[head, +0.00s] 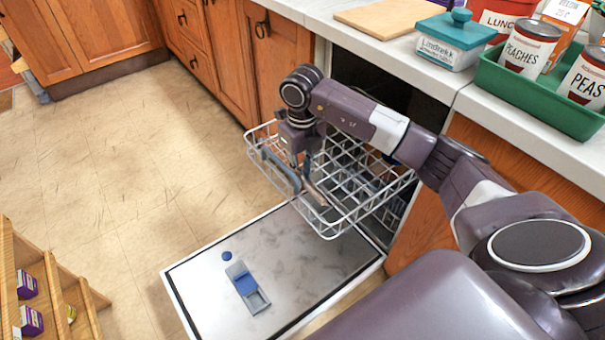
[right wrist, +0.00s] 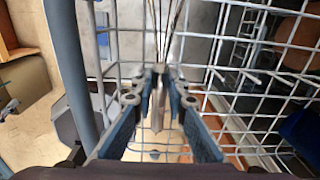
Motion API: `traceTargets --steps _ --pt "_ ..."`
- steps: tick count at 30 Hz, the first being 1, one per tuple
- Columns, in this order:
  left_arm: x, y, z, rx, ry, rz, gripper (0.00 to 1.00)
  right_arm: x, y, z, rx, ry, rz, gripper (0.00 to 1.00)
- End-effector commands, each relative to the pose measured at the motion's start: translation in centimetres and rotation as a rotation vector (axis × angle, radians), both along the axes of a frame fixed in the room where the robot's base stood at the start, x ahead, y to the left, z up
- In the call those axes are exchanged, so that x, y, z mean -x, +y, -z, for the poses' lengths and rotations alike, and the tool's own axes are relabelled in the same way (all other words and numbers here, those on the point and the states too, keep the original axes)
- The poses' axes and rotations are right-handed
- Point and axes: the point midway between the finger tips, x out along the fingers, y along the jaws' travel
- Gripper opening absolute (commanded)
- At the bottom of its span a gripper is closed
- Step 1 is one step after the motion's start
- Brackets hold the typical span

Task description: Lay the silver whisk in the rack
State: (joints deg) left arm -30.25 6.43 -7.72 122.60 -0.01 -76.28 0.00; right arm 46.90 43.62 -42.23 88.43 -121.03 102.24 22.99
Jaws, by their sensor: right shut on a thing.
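The white wire rack (head: 352,212) is pulled out of the dishwasher, over its lowered door. My right gripper (head: 304,172) reaches down into the rack's left part from above. In the right wrist view my right gripper (right wrist: 160,80) is shut on the silver whisk (right wrist: 166,28). The thin wires of the whisk fan out toward the top of that view, and the handle runs down between the fingers. The rack's wires (right wrist: 245,73) lie behind and around it. I cannot tell whether the whisk touches the rack. My left gripper is not in view.
The open dishwasher door (head: 200,285) lies flat below the rack, with a blue-grey dispenser (head: 246,287). The counter above holds a teal-lidded box (head: 449,45) and a green tray (head: 540,98) with cans. A wooden shelf (head: 60,275) stands at lower left.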

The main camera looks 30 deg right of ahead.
Motion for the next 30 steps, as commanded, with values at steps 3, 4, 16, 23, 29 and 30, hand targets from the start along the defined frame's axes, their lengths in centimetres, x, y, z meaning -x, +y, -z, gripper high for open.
traceTargets --steps 3,4,16,23,29,30 --pt "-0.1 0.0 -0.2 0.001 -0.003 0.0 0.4 0.0 0.0 0.0 0.0 0.0 0.001 0.23" --pt "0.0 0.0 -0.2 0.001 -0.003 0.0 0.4 0.0 0.0 0.0 0.0 0.0 0.001 0.27" --pt "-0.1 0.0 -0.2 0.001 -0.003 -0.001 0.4 0.0 0.0 -0.3 0.0 0.0 0.001 0.31" --pt "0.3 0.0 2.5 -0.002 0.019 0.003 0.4 -0.1 -0.1 -4.4 0.002 -0.004 0.0 0.31" --pt "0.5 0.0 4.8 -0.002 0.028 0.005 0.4 -0.1 0.0 -8.8 0.001 -0.004 0.001 0.31" --pt "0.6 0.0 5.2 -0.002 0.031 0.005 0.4 -0.1 0.0 -9.4 0.001 -0.004 0.0 0.31"
